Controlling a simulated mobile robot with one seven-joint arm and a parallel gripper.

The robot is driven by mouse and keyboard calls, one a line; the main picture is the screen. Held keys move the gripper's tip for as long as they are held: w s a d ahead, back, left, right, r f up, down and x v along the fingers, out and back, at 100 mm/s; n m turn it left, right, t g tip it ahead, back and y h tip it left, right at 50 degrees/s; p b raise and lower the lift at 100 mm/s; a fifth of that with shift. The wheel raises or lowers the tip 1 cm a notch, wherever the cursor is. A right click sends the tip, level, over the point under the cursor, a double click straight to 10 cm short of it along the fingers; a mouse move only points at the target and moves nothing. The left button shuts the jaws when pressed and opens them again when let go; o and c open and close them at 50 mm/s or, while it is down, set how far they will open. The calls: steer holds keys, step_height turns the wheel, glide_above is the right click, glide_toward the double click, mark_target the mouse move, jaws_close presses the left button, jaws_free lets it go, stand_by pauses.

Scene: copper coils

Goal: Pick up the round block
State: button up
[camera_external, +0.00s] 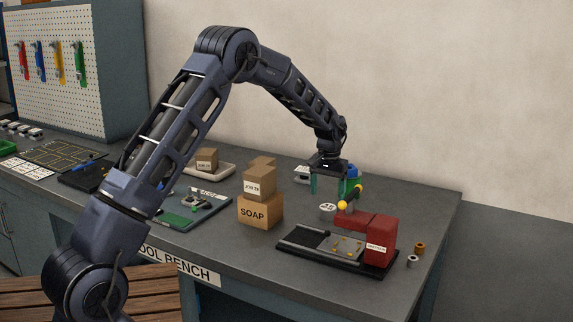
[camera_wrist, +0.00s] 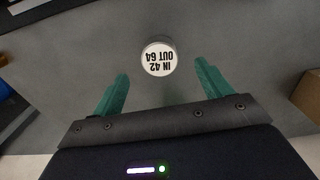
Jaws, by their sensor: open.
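The round block (camera_wrist: 158,57) is a short grey cylinder with a white top printed "IN 42 OUT 64", upside down in the wrist view. In the external view, a small round piece with a pale marked top (camera_external: 327,209), which appears to be the same block, stands on the bench left of the red press. My gripper (camera_external: 328,188) is above the bench, near and behind it. In the wrist view my gripper (camera_wrist: 161,72) has its two green fingers spread wide, with nothing between them. The block appears just beyond the fingertips, roughly centred between them and apart from both.
The red press (camera_external: 379,240), with a yellow-ended lever (camera_external: 350,198), stands close to the right. Cardboard boxes, including one marked SOAP (camera_external: 260,211), stand to the left. A blue and green object (camera_external: 351,178) is beside my gripper. Bare bench surrounds the block.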

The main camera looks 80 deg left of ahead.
mark_target(328, 207)
steer(key=shift+w+a+f, duration=0.1)
steer(key=shift+w+f, duration=0.05)
steer(key=shift+f, duration=3.4)
steer(key=shift+c, duration=0.3)
steer(key=c, duration=1.1)
steer(key=shift+r, duration=0.1)
steer(key=shift+c, duration=0.2)
